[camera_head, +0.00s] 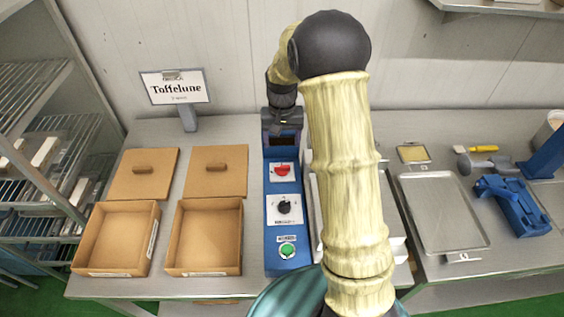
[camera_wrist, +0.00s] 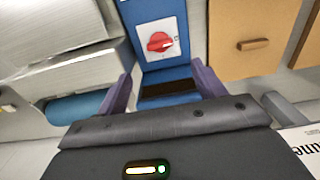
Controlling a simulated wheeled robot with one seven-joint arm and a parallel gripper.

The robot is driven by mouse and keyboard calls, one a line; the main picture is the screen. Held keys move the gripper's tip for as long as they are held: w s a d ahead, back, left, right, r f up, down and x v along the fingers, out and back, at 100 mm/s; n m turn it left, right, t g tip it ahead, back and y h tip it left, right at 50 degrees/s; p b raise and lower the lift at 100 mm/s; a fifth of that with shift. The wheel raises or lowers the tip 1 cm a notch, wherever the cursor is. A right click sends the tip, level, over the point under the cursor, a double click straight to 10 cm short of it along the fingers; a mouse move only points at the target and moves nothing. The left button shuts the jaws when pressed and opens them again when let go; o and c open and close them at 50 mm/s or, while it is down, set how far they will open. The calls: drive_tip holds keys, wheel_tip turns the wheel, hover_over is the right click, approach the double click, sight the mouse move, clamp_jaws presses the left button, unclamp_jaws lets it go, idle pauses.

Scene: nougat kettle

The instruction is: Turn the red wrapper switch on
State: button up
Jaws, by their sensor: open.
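The red wrapper switch (camera_head: 282,169) is a red rotary knob on a white plate, at the far part of a blue control panel (camera_head: 271,222). In the wrist view the red switch (camera_wrist: 160,42) is seen in front of my fingers, with a small pale mark on its knob. I cannot tell whether it stands at on or off. My gripper (camera_head: 283,146) is over the far end of the panel, just beyond the switch and apart from it. In the wrist view my gripper (camera_wrist: 161,74) is open and empty, its two purple fingers spread wide.
A black rotary knob (camera_head: 284,207) and a green button (camera_head: 287,251) are nearer on the same panel. Open cardboard boxes (camera_head: 241,233) and lids (camera_head: 217,171) lie left. A metal tray (camera_head: 443,213) and blue tool (camera_head: 511,205) lie right. A "Toffelune" sign (camera_head: 176,88) stands behind.

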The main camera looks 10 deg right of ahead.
sight(282, 166)
wheel_tip(282, 166, down, 11)
drive_tip(key=shift+f+p, duration=0.1)
drive_tip(key=shift+p, duration=1.05)
drive_tip(key=shift+s, duration=0.1)
drive_tip(key=c, duration=1)
